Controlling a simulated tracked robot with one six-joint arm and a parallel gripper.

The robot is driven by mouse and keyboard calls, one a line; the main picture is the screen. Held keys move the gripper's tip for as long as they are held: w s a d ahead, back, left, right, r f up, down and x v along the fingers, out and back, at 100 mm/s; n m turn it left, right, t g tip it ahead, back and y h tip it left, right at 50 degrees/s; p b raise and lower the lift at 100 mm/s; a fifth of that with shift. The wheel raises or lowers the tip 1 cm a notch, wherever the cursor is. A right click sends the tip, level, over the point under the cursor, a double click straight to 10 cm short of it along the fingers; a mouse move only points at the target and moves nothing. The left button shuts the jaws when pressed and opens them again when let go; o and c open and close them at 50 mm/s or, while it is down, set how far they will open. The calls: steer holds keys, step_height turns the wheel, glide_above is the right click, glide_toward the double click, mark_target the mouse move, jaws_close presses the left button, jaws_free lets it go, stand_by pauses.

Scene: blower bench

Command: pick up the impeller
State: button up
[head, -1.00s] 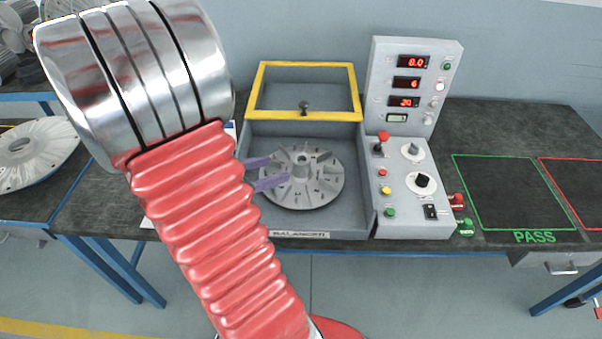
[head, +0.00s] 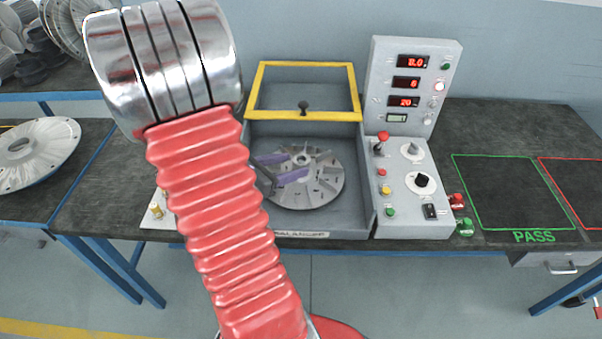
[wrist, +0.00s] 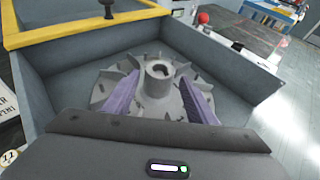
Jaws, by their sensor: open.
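The impeller (head: 322,190) is a grey finned disc with a raised central hub. It lies inside the grey open balancer box (head: 350,222), and it also shows in the wrist view (wrist: 157,108). My gripper (head: 288,166) reaches into the box from the left, with its purple fingers over the impeller's left part. In the wrist view my gripper (wrist: 160,98) is open, one finger on each side of the hub, with a gap on both sides. Whether the fingers touch the fins cannot be told. My arm hides the box's left wall in the head view.
The yellow-framed lid (head: 306,117) stands raised behind the box. A control panel (head: 415,190) with knobs, buttons and red displays adjoins on the right. A green PASS outline (head: 515,190) marks bare bench beyond it. A large pale disc (head: 28,155) lies on the left bench.

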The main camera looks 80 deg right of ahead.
mark_target(298, 165)
steer(key=shift+s+d, duration=0.1)
steer(key=shift+x, duration=2.5)
steer(key=shift+s, duration=0.1)
steer(key=shift+c, duration=0.6)
steer(key=shift+s, duration=0.15)
jaws_close()
